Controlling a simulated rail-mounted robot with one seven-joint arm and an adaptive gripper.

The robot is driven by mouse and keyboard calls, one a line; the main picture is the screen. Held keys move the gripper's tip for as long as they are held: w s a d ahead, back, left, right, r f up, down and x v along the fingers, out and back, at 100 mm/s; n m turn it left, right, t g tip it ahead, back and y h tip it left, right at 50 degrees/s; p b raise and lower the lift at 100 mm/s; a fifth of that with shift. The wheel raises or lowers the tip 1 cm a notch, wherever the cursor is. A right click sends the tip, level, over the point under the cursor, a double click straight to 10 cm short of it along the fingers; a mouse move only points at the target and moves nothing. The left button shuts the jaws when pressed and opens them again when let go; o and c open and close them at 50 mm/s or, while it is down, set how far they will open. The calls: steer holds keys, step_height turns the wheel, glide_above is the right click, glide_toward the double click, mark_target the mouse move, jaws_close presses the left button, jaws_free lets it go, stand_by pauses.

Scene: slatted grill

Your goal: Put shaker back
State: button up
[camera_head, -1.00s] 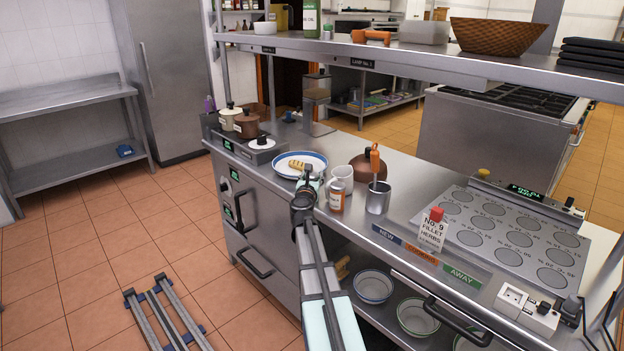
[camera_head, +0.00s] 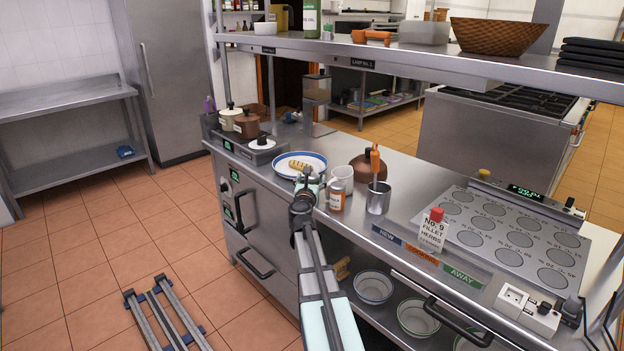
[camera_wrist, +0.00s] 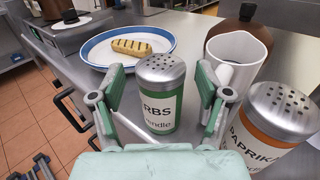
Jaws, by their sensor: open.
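A shaker with a green label reading "RBS" (camera_wrist: 163,105) and a perforated metal cap stands upright on the steel counter in the wrist view. My gripper (camera_wrist: 160,92) is open, with one green-padded finger on each side of this shaker; I cannot tell whether either touches it. In the head view my gripper (camera_head: 308,188) hides most of that shaker. A second shaker with an orange label reading "PAPRIKA" (camera_wrist: 272,122) stands just right of my gripper; it also shows in the head view (camera_head: 337,196).
A blue-rimmed plate (camera_head: 314,158) with grilled food is behind the shaker. A white mug (camera_head: 342,174), brown lidded pot (camera_head: 368,165) and metal utensil cup (camera_head: 378,200) crowd the right. A sign reading "No. 9 fillet herbs" (camera_head: 434,229) stands beside the marked panel (camera_head: 487,226).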

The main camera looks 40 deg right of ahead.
steer(key=b+v, duration=0.1)
steer(key=v, duration=0.9)
steer(key=w+a+f+n+t+y, duration=0.15)
steer(key=a+f+n+y, duration=0.35)
steer(key=a+f+n, duration=0.5)
steer(key=w+a+f+n+y, duration=0.2)
steer(key=a+f+n+y, duration=0.3)
steer(key=a+f+n, duration=0.45)
steer(key=s+a+f+n+g+y, duration=0.2)
steer(key=s+a+f+n+y, duration=0.15)
steer(key=a+f, duration=0.5)
steer(key=s+a+f+n+g+y, duration=0.25)
steer(key=s+a+f+n, duration=0.25)
steer(key=f, duration=0.6)
steer(key=s+a+f+n+g, duration=0.4)
steer(key=s+f, duration=0.2)
steer(key=s, duration=0.3)
steer(key=s+a+f+n+g, duration=0.4)
steer(key=s+f, duration=0.3)
steer(key=s, duration=0.1)
steer(key=s+d+f+n+g+h, duration=0.1)
steer(key=s+n+g, duration=0.3)
steer(key=s, duration=0.8)
steer(key=s+d+f+n+g+h, duration=0.1)
steer(key=s+f+n+g+h, duration=0.1)
steer(key=s, duration=1.1)
steer(key=f+n+g, duration=0.1)
steer(key=n+g, duration=0.1)
steer(key=n, duration=0.1)
steer(key=shift+s, duration=0.2)
